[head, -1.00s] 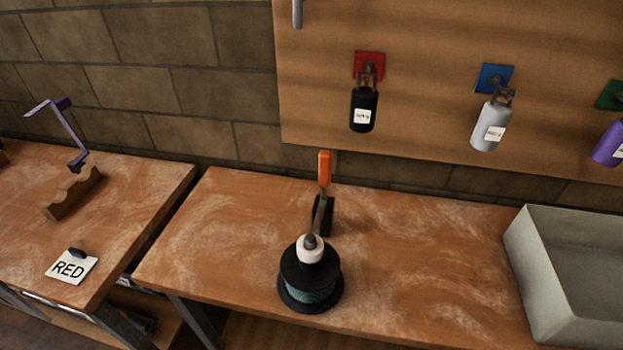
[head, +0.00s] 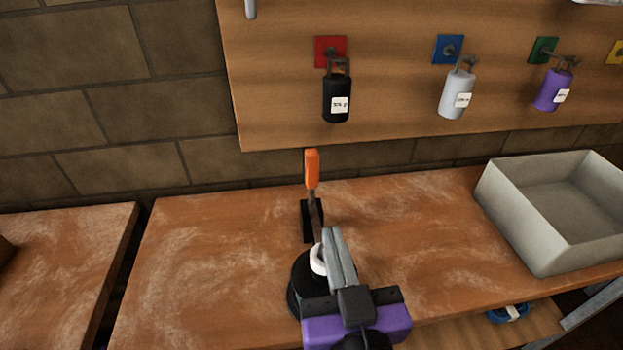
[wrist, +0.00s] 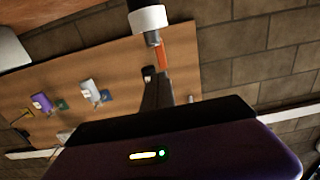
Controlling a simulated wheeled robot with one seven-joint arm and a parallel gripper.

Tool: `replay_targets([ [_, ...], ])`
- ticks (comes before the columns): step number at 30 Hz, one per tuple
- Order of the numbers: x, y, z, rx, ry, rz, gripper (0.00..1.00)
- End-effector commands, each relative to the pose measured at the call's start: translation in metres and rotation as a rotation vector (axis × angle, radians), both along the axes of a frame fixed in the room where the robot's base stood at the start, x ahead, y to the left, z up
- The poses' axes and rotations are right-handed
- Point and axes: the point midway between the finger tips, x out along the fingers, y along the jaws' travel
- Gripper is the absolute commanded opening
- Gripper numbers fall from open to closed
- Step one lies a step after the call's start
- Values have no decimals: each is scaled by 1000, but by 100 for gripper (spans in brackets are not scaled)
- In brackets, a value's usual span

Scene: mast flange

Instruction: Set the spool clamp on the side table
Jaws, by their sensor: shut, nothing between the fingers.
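The spool clamp (head: 312,172) has an orange upright handle and a dark metal arm on a black base. It stands on the middle workbench behind the black spool (head: 299,285). A white collar (head: 318,260) sits on top of the spool, partly hidden by my fingers. My gripper (head: 333,238) is shut and empty, over the right side of the spool and in front of the clamp; I cannot tell whether it touches. In the wrist view the orange handle (wrist: 161,57) and the white collar (wrist: 148,18) show beyond my fingers. A separate table (head: 70,260) stands at the left, possibly the side table.
A grey open bin (head: 520,225) sits at the bench's right end. Black (head: 336,98), white (head: 458,95) and purple (head: 553,90) tagged padlocks hang on the wall board. A gap separates the left table from the workbench (head: 190,270). The bench's left part is clear.

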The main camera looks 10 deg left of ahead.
Motion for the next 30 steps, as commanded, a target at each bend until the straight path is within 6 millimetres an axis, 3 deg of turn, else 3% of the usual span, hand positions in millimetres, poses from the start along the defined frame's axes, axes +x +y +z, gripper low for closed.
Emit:
replay_targets([
  [18,105,30,0,0,-1,0,0],
  [24,124,36,-2,-1,-1,1,0],
  [30,129,37,-3,0,-2,1,0],
])
